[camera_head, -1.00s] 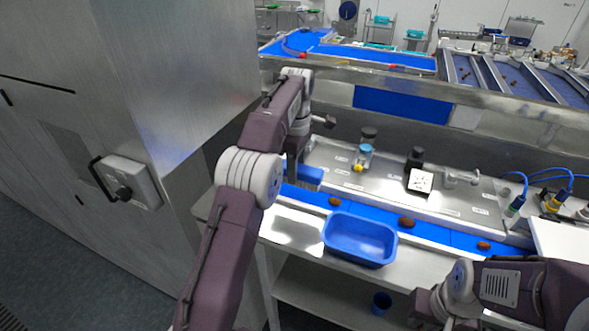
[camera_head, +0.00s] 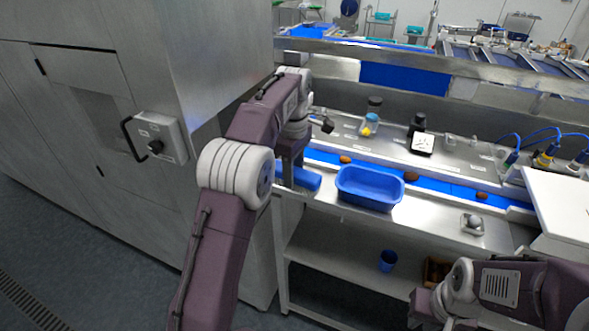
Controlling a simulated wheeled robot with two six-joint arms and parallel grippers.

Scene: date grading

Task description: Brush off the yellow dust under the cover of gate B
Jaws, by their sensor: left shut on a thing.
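My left gripper (camera_head: 291,176) points down beside the bench's left end, mostly hidden behind its own wrist. A blue block-like thing (camera_head: 303,178) sits at its jaws and moves with it; it appears to be held there. My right gripper (camera_head: 428,307) is at the lower right, away from the bench top; its jaws do not show clearly. Along the steel panel stand a clear and blue fitting with a yellow spot (camera_head: 366,131), a black fitting with a white marked face (camera_head: 423,143) and a clear fitting (camera_head: 450,141). The labels are too small to read, so I cannot tell which is gate B.
A blue tub (camera_head: 370,204) stands in front of the blue belt (camera_head: 430,184), which carries several brown dates. A small tray (camera_head: 474,230) with a grey ball is at the bench front. A blue cup (camera_head: 387,261) is on the lower shelf. A steel cabinet (camera_head: 215,60) stands left.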

